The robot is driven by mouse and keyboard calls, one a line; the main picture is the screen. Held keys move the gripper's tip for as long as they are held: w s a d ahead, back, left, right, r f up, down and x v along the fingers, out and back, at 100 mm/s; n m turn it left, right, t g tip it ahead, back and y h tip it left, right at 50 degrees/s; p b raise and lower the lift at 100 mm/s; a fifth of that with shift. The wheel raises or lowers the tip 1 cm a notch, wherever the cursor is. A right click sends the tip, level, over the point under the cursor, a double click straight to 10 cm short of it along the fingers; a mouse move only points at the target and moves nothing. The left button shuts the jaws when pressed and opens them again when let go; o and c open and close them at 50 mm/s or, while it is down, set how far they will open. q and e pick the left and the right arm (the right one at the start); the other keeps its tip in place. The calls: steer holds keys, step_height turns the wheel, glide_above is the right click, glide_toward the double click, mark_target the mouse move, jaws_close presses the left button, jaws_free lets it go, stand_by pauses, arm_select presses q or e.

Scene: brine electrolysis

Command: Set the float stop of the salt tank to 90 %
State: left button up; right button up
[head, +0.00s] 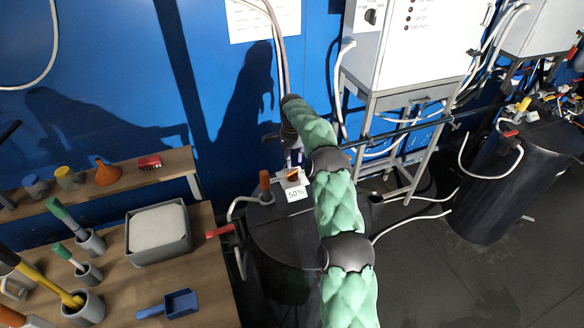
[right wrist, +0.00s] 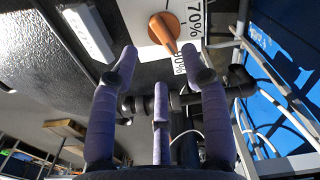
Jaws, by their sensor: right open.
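In the right wrist view, 70% and 90% marks show, and the knob's narrow tip points toward the 90% mark (right wrist: 180,64). A white 50% tag (head: 296,193) faces the head camera. My right gripper (head: 294,158) is over the lid, its purple fingers (right wrist: 158,60) open and spread just short of the knob, with nothing between them. My left gripper is out of view.
An orange-handled part (head: 264,185) and a red-handled valve (head: 220,231) with hoses stand left of the float stop. A bench (head: 120,290) with a grey tray (head: 186,243) and tools is at left. A cabinet (head: 400,45) on a metal frame is behind.

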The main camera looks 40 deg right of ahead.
steer(key=shift+r, duration=2.25)
steer(key=shift+r, duration=0.1)
